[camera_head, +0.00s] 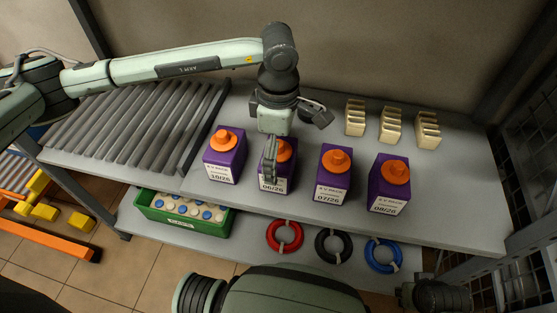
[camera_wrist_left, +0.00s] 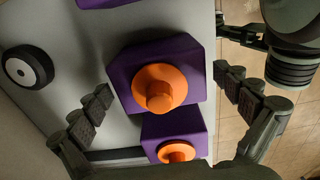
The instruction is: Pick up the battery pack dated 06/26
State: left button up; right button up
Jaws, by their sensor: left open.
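The battery pack dated 06/26 (camera_head: 279,184) is a purple box with an orange knob. It stands upright on the grey table, second from left in the row, its label partly covered by my gripper. My left gripper (camera_head: 294,138) is open above and behind it, one finger in front of its knob. In the left wrist view, the middle purple pack (camera_wrist_left: 160,88), which I take for 06/26, lies between the spread fingers of my left gripper (camera_wrist_left: 166,97). No grip shows. A dark part of my right arm or gripper shows at the lower right; its jaws are unclear.
Pack 10/26 (camera_head: 223,160) stands close on the left; packs 07/26 (camera_head: 333,175) and 08/26 (camera_head: 388,187) stand on the right. Several cream racks (camera_head: 390,125) sit at the back. A roller conveyor (camera_head: 130,125) is left. A green crate (camera_head: 152,213) and coloured rings lie below.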

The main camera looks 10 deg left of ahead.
pick_arm(q)
jog(key=shift+f, duration=0.6)
jog(key=c, duration=1.6)
jog(key=shift+r, duration=0.1)
jog(key=shift+c, duration=0.8)
